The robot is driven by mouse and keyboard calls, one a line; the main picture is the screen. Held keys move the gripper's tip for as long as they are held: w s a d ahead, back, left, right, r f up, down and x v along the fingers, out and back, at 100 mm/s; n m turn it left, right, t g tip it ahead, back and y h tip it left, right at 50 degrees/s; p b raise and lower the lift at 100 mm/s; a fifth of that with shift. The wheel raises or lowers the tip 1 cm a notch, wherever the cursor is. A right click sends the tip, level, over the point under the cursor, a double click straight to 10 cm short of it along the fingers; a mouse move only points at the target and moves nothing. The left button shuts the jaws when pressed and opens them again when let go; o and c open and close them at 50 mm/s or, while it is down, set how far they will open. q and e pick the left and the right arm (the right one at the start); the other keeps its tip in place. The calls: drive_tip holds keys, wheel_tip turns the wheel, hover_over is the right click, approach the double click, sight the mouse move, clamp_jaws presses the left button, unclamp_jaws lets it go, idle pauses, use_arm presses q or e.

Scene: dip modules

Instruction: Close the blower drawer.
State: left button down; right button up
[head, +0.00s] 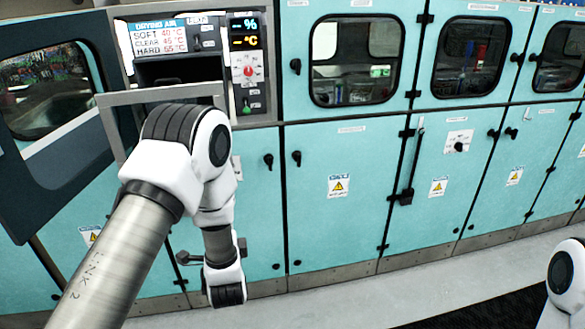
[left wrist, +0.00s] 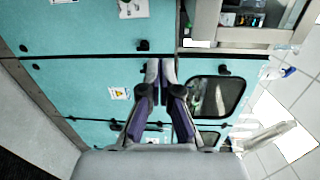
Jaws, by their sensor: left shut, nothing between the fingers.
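The blower drawer (head: 125,98) is at upper left in the head view, under the drying-air sign. Its grey front stands out from the cabinet, and a dark opening shows behind it. My left arm's elbow covers the area below its right part. My left wrist hangs low in front of the teal doors, well below the drawer; its fingers cannot be made out clearly there. In the left wrist view my left gripper (left wrist: 160,66) is shut and empty, with teal doors beyond the fingertips. My right gripper is out of view.
A control panel (head: 247,68) with a red knob is right of the drawer. A dark-framed door (head: 75,170) with a window stands open at the left. Teal cabinet doors (head: 350,220) with black handles run to the right. Grey floor is clear in front.

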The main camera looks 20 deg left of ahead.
use_arm(q)
wheel_tip(320, 180, up, 6)
drive_tip(key=w, duration=0.2)
drive_tip(key=r+p+x, duration=0.1)
drive_tip(key=p+x, duration=0.5)
drive_tip(key=x, duration=0.8)
drive_tip(key=shift+a+r+n+t, duration=0.35)
drive_tip(key=shift+a+n+t, duration=0.05)
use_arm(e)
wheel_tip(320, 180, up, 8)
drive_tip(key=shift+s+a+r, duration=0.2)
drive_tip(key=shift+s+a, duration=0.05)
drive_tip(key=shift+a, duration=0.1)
use_arm(q)
drive_tip(key=shift+s+a, duration=0.1)
drive_tip(key=shift+a, duration=0.05)
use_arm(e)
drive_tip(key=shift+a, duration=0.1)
